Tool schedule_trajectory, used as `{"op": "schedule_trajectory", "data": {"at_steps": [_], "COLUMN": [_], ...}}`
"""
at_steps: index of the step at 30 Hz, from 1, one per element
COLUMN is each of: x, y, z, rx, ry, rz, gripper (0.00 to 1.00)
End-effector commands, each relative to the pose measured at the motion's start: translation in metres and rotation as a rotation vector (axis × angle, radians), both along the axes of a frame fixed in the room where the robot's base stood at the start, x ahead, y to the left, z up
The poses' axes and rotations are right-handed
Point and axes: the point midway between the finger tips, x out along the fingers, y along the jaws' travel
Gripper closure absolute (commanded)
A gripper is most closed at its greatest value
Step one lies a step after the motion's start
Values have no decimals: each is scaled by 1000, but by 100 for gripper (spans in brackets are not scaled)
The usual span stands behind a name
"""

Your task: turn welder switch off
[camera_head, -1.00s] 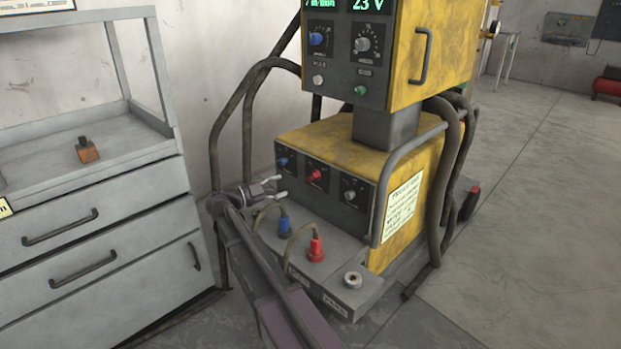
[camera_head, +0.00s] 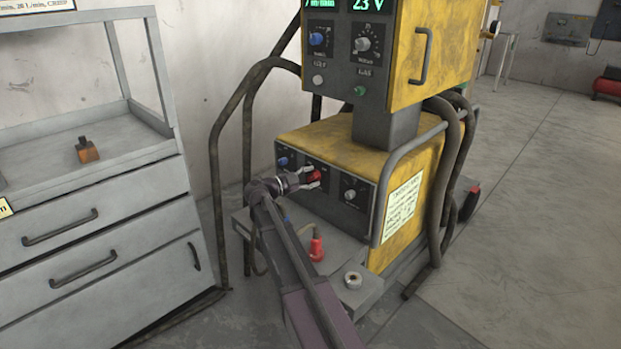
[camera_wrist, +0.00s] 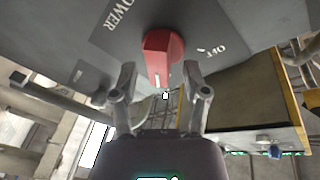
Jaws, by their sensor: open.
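The welder switch is a red rotary knob (camera_head: 315,176) on the dark front panel of the lower yellow welder unit (camera_head: 330,137). In the wrist view the red knob (camera_wrist: 161,56) sits at the upper middle, with "POWER" lettering at its left and "OFF" lettering at its right. Its grip bar has a white mark at the near end, pointing down in that view and not at "OFF". My gripper (camera_head: 312,179) is open at the knob. In the wrist view its fingers (camera_wrist: 163,80) stand on either side of the knob's near end; contact cannot be told.
A blue knob (camera_head: 283,161) and a grey knob (camera_head: 350,194) flank the switch. A red plug (camera_head: 316,249) and a grey round fitting (camera_head: 353,279) stand on the ledge below. A tubular rail (camera_head: 388,185) runs along the right edge. A drawer cabinet (camera_head: 95,215) stands left.

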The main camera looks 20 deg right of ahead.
Motion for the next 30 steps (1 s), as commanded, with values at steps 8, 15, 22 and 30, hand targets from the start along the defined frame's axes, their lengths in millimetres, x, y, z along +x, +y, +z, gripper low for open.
{"op": "schedule_trajectory", "data": {"at_steps": [8, 15, 22, 30], "x": [0, 0, 0, 0], "y": [-1, 0, 0, 0], "z": [0, 0, 0, -1], "rx": [0, 0, -1, -17], "ry": [0, 0, 2, 50], "rz": [0, 0, -1, 0], "gripper": [41, 100, 100, 100]}}
